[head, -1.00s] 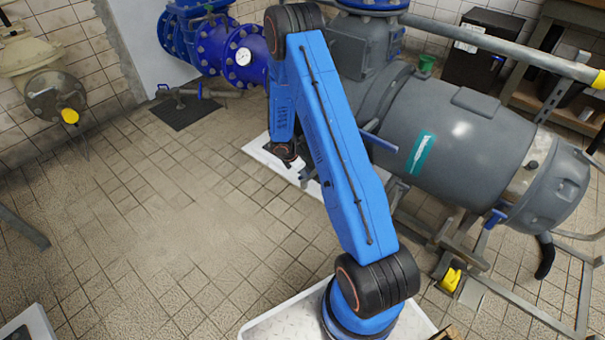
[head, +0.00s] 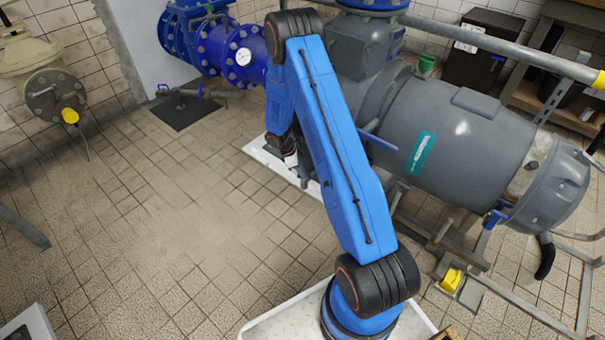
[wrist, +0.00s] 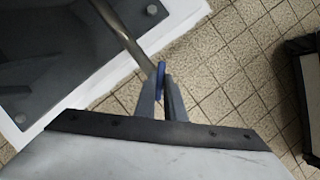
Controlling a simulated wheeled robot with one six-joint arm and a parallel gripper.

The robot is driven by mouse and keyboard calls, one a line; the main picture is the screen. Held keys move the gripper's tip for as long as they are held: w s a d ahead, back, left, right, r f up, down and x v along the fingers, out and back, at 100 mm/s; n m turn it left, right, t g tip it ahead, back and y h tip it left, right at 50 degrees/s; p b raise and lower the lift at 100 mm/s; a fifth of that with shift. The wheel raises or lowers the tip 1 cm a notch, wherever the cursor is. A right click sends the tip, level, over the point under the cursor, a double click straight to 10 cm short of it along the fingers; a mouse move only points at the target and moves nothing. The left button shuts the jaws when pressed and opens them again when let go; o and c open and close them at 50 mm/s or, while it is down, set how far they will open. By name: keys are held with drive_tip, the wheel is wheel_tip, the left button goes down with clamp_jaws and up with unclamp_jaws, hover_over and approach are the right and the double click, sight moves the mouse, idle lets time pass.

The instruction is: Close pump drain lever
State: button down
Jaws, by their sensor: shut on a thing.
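The lever, a small blue handle (wrist: 161,80) at the end of a thin metal pipe (wrist: 128,40), shows in the wrist view. My gripper (wrist: 164,85) has its two grey fingers around the handle and is shut on it. In the head view, my gripper (head: 290,160) is low beside the grey pump (head: 455,120), close to the white pad at its base. The lever itself is hidden there behind my blue arm.
A dark plate with bolts (wrist: 60,50) on a white base lies left of the lever in the wrist view. Other blue levers sit on the pump side (head: 368,136) and by the blue pipe (head: 200,91). The tiled floor (head: 150,220) on the left is clear.

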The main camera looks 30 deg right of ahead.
drive_tip(key=m, duration=0.2)
drive_tip(key=m+g+y, duration=0.1)
drive_tip(key=m, duration=0.1)
drive_tip(key=shift+w+d+m+g, duration=0.1)
drive_tip(key=shift+w+m+g, duration=0.05)
drive_tip(key=shift+m+g, duration=0.15)
drive_tip(key=m+y, duration=0.1)
drive_tip(key=m, duration=0.3)
drive_tip(key=shift+d+g, duration=0.1)
drive_tip(key=shift+g, duration=0.3)
drive_tip(key=shift+m+y, duration=0.3)
drive_tip(key=c, duration=1.8)
unclamp_jaws()
drive_tip(key=shift+c, duration=0.2)
drive_tip(key=v, duration=1.7)
drive_tip(key=shift+w+r, duration=0.15)
drive_tip(key=shift+r, duration=0.1)
